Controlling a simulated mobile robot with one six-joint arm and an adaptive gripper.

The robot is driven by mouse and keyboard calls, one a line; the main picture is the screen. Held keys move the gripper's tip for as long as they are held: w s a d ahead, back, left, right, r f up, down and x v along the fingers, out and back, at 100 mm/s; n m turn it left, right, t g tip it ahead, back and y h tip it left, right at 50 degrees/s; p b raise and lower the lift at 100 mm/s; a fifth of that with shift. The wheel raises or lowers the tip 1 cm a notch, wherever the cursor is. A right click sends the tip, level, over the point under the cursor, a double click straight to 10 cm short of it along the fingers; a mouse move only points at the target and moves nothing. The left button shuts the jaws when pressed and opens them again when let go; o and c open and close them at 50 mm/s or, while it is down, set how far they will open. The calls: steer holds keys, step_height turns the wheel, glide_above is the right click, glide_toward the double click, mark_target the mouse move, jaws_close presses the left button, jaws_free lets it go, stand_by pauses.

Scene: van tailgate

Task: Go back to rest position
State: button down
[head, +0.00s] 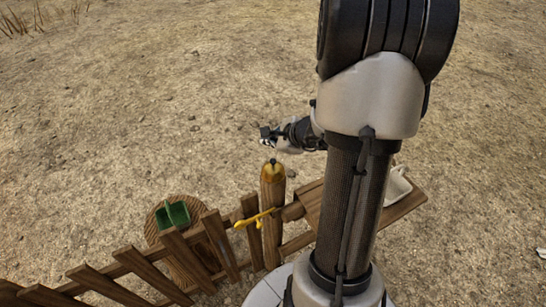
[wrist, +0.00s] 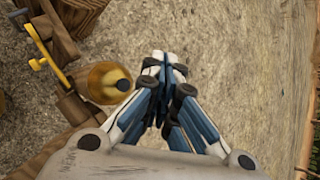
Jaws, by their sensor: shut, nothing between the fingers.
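My gripper (head: 267,137) is at the end of my arm, just above and beyond the top of a wooden fence post (head: 272,205) in the head view. In the wrist view the fingers of my gripper (wrist: 163,68) are together, with nothing between them. The round post top (wrist: 104,84), with a small dark knob on it, lies to the left of the fingers there, apart from them. My arm's thick upper links hide part of the middle right of the head view.
A wooden picket fence (head: 132,262) runs to the lower left, with a yellow latch-like piece (head: 252,219) near the post. A green container (head: 173,215) sits on a round brown top. A wooden surface (head: 408,204) holds a white item (head: 397,186). Bare ground lies beyond.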

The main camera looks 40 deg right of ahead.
stand_by(0.8)
steer(key=s+a+r+n+g+y+b, duration=0.15)
steer(key=a+r+n, duration=0.45)
steer(key=a, duration=0.6)
steer(key=s+a+r+n+g+y+b, duration=0.1)
steer(key=s+a+r+n+y, duration=0.15)
steer(key=a+n, duration=0.8)
steer(key=s+a+r+n+g+h+b, duration=0.1)
steer(key=s+n, duration=0.4)
steer(key=s, duration=0.3)
steer(key=s+a+n+g+h+b, duration=0.1)
steer(key=s+a+n+h+b, duration=0.1)
steer(key=s+n, duration=0.4)
steer(key=shift+s+a+r+h, duration=0.3)
steer(key=shift+s+r, duration=0.05)
steer(key=shift+s, duration=0.6)
